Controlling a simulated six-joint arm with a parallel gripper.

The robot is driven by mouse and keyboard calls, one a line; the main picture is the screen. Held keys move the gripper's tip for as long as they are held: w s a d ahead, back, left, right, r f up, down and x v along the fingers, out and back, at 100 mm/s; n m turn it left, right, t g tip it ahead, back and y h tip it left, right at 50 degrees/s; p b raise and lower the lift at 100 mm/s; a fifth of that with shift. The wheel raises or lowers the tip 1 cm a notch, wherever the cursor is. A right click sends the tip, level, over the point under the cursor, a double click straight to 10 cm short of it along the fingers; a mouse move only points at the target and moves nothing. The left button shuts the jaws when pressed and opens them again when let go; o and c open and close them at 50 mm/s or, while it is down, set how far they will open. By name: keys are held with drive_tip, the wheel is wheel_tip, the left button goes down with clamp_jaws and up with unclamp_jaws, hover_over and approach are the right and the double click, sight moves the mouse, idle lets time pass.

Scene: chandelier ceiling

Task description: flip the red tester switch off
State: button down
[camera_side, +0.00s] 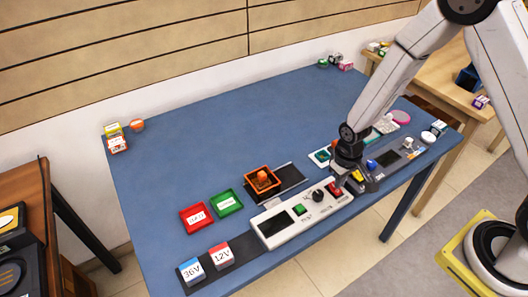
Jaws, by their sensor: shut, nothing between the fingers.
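The tester (268,240) is a long white box near the front edge of the blue table. It has a dark screen at its left end, then a green button (299,209), a black knob (318,196) and a red switch (335,189) toward its right end. My gripper (342,183) is shut and empty, pointing down at the tester's right end, very close to the red switch. I cannot tell whether it touches the switch. The switch is small and partly crowded by the gripper, so its tilt cannot be read.
Blocks marked 36V (192,270) and 12V (221,255) stand left of the tester. Behind it are a red tray (184,218), a green tray (240,204) and an orange bin (250,187). Other devices crowd the right side. The table's back middle is clear.

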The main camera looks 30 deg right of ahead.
sight(339, 192)
drive_tip(key=shift+r, duration=2.75)
drive_tip(key=s+d+r+t, duration=0.1)
drive_tip(key=s+r+t, duration=0.1)
drive_tip(key=s+r, duration=0.6)
wheel_tip(339, 192, up, 2)
drive_tip(key=shift+d+r+t, duration=0.1)
drive_tip(key=shift+d+t, duration=0.15)
drive_tip(key=shift+t, duration=0.05)
drive_tip(key=shift+w, duration=0.1)
